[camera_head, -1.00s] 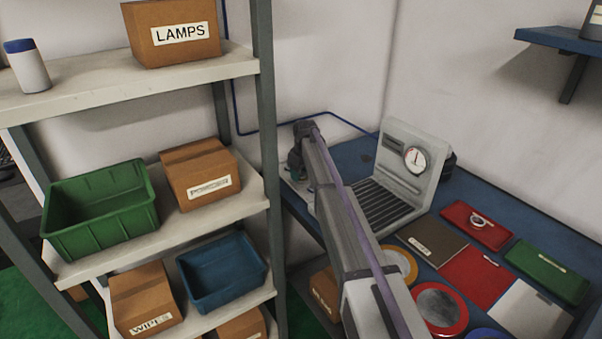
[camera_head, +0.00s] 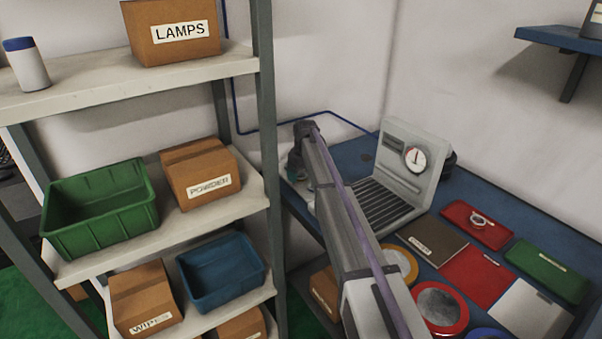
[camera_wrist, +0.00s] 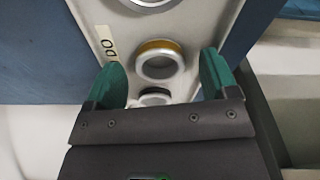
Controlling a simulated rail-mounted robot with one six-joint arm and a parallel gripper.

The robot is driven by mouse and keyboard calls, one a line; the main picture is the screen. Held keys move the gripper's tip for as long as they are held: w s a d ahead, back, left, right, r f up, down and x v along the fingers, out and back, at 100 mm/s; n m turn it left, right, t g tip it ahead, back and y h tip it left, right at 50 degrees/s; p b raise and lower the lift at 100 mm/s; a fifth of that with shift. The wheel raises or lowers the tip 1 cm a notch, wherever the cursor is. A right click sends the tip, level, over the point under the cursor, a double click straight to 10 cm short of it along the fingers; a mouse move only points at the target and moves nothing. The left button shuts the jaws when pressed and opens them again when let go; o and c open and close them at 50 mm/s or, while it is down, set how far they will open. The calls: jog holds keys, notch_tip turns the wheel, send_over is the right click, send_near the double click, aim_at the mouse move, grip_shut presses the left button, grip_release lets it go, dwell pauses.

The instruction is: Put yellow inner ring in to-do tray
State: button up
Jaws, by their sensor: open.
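In the wrist view, a ring with a yellow band (camera_wrist: 160,58) sits on a pale tray (camera_wrist: 109,18). The label (camera_wrist: 106,42) on that tray reads "DO", with the rest not legible. My gripper (camera_wrist: 162,62) is open, its two green fingers on either side of the yellow-banded ring with gaps visible. A silver ring (camera_wrist: 152,4) is cut off at the top edge. Another ring (camera_wrist: 153,98) with a dark band is partly hidden by the gripper body. In the head view, my gripper (camera_head: 296,166) is at the far left end of the blue bench, mostly hidden.
A grey press with a dial (camera_head: 412,165) stands on the blue bench (camera_head: 520,215) right of my arm. A red tray (camera_head: 466,228) holds a small ring (camera_head: 480,220). A green tray (camera_head: 548,272) is nearby. A shelf (camera_head: 225,65) with boxes and bins stands left.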

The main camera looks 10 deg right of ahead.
notch_tip(320, 180, up, 10)
jog(key=s+p, duration=0.1)
jog(key=p, duration=0.8)
jog(key=shift+d+r+p, duration=0.2)
jog(key=shift+d+p, duration=0.1)
jog(key=shift+d, duration=0.05)
